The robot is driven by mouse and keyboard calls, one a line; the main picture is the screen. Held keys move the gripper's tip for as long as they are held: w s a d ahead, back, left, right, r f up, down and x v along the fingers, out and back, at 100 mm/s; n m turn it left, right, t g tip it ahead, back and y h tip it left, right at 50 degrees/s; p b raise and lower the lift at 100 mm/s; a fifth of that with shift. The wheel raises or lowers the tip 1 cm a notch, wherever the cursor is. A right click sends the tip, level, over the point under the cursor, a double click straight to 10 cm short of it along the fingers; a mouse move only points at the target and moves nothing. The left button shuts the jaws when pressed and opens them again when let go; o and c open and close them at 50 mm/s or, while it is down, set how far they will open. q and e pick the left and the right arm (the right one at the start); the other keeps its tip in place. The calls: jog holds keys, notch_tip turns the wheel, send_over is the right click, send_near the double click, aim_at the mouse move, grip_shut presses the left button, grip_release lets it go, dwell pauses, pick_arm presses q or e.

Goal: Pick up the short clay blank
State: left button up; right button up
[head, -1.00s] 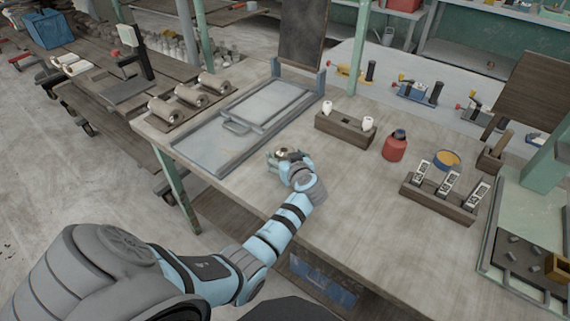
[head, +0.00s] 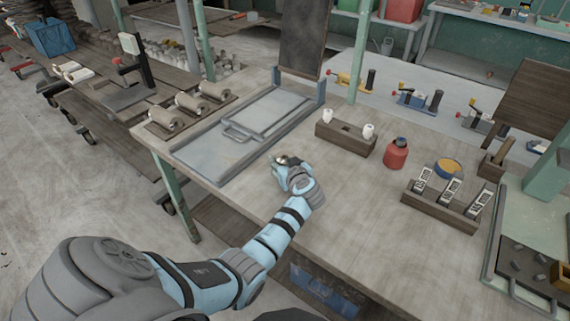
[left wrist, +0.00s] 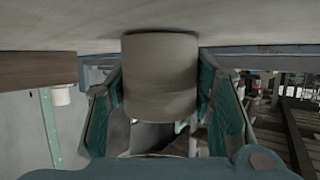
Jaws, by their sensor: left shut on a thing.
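My left gripper (head: 284,161) is at the middle of the workbench, in front of the grey metal tray. In the left wrist view its two green fingers (left wrist: 160,112) stand on either side of a grey-brown clay blank (left wrist: 160,75), a short, smooth cylinder. The gripper is shut on this blank. In the head view the gripper and wrist mostly hide the blank. I cannot tell whether the blank still touches the bench top. My right gripper is not in view.
The grey metal tray (head: 205,155) lies left of my gripper. A wooden block with white knobs (head: 345,137), a red bottle (head: 396,154) and a wooden rack (head: 440,208) stand to the right. Rolls (head: 188,103) lie at the left edge. The bench front is clear.

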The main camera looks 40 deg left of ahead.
pick_arm(q)
notch_tip(320, 180, up, 20)
jog(key=p, duration=0.3)
